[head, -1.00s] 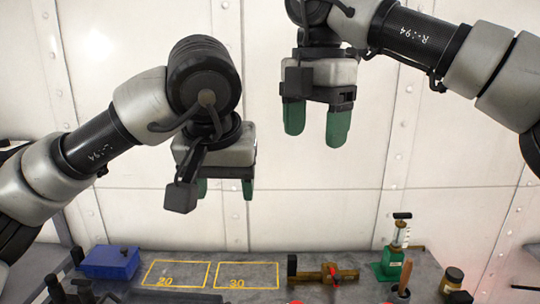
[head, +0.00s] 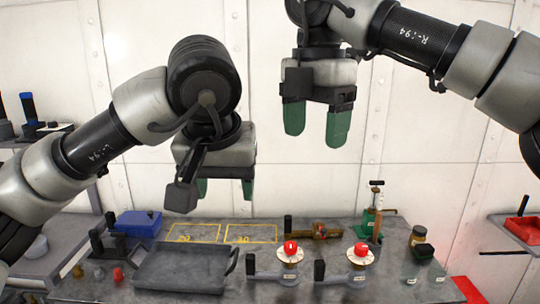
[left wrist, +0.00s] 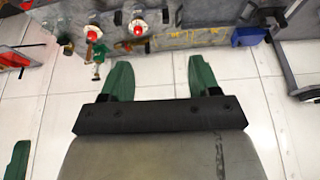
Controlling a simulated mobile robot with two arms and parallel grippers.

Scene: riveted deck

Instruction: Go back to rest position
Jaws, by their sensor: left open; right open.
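My left gripper (head: 224,189) hangs above the back of the bench in the head view, its green fingers apart with nothing between them. In the left wrist view its green fingers (left wrist: 160,78) are spread and empty. My right gripper (head: 315,122) is higher and further right in the head view, green fingers pointing down, open and empty. Both grippers are held up in front of the white riveted wall, clear of the bench items.
The grey bench (head: 330,285) holds a dark tray (head: 180,270), a blue box (head: 138,222), two red-knobbed round pieces (head: 290,252) (head: 361,254), and a green jack-like tool (head: 370,222). Yellow outlined spaces (head: 250,234) are empty. A side shelf with a red bin (head: 523,229) stands at right.

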